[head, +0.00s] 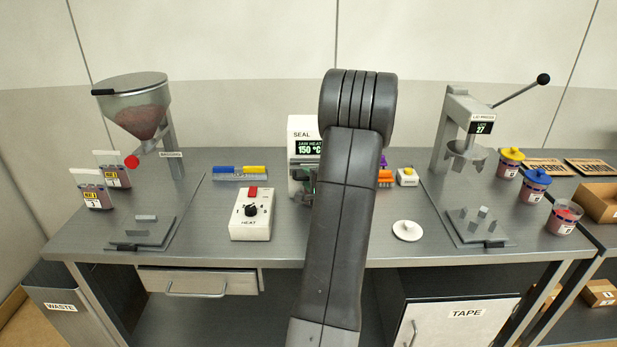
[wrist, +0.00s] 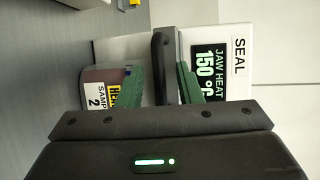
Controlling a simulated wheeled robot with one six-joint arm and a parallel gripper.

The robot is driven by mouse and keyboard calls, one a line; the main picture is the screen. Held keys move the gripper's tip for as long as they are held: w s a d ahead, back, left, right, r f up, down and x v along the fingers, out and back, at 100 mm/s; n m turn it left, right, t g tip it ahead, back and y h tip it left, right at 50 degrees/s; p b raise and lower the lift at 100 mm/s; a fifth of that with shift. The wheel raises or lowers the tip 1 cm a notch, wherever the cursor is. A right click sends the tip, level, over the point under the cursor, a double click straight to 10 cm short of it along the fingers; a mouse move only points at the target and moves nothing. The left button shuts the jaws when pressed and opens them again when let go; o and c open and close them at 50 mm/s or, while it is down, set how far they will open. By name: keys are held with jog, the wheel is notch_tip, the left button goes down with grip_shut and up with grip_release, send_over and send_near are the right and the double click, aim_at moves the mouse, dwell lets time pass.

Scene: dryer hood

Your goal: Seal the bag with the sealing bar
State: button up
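The sealer (head: 304,127), marked SEAL, stands at the back middle of the bench; its display reads jaw heat 150 °C. In the wrist view its white body (wrist: 233,70) is close ahead. Its black sealing bar (wrist: 160,65) lies between the two green finger pads of my gripper (wrist: 163,83), with narrow gaps seeming to show on both sides. My gripper looks open around the bar. A bag (wrist: 100,75) labelled sample 2 is beside the left pad, partly hidden by it and by my gripper body. In the head view my arm hides most of the sealer's right side.
A heat dial box (head: 251,215) stands front left of the sealer. A white disc (head: 407,230) lies right of my arm. A lid press (head: 463,130) and several jars (head: 535,183) are farther right.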

grip_shut()
jog(key=shift+f, duration=0.1)
dwell(0.3)
